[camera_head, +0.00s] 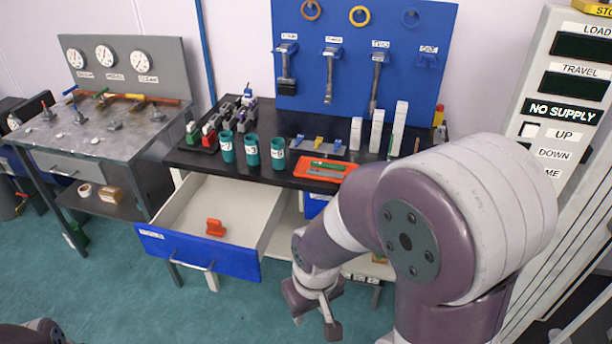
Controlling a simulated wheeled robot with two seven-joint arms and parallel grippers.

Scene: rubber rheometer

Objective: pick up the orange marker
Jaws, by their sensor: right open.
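A small orange object (215,228) sits inside the open drawer (198,262). My right gripper (316,316) is open and empty. It points down in front of the bench, to the right of the open drawer and apart from the orange object. My left gripper is not in view; only a piece of my left arm shows at the bottom left corner.
The dark bench (290,178) holds green cups (251,150), an orange tray (324,169) and white blocks (376,132). Tools hang on the blue board (410,60). A gauge table (95,140) stands left, a tall panel (570,90) right. Green floor (110,290) in front is clear.

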